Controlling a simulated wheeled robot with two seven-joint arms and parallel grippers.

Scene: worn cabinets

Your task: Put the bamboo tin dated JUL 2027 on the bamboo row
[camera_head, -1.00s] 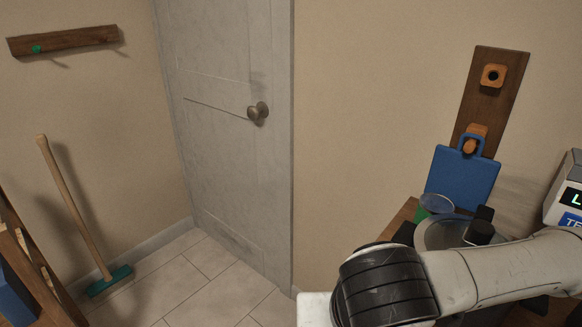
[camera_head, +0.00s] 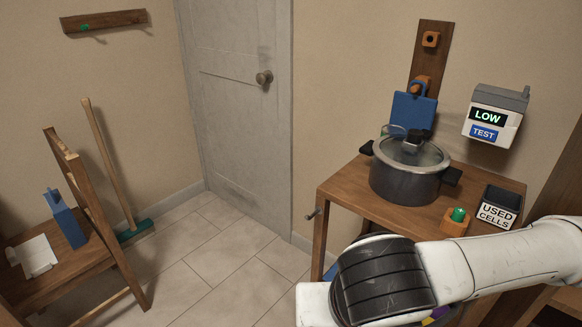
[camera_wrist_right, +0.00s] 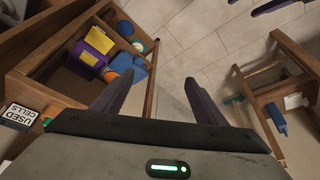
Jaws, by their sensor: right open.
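No bamboo tin, JUL 2027 date or bamboo row can be made out in either view. My right gripper (camera_wrist_right: 160,98) is open in the right wrist view, its two dark fingers apart with nothing between them. It points down over the tiled floor, between the wooden table and the chair. In the head view my right arm crosses the lower right and its fingers are hidden. Two dark tips at the top edge of the wrist view look like my left gripper (camera_wrist_right: 254,4), but its opening is unclear.
A wooden table (camera_head: 340,190) holds a lidded pot (camera_head: 405,182), a USED CELLS bin (camera_head: 498,207) and an orange block with a green top (camera_head: 456,217). Its lower shelf holds a yellow-purple box (camera_wrist_right: 98,40) and balls. A chair (camera_head: 85,235) and broom (camera_head: 108,165) stand left. Floor between is clear.

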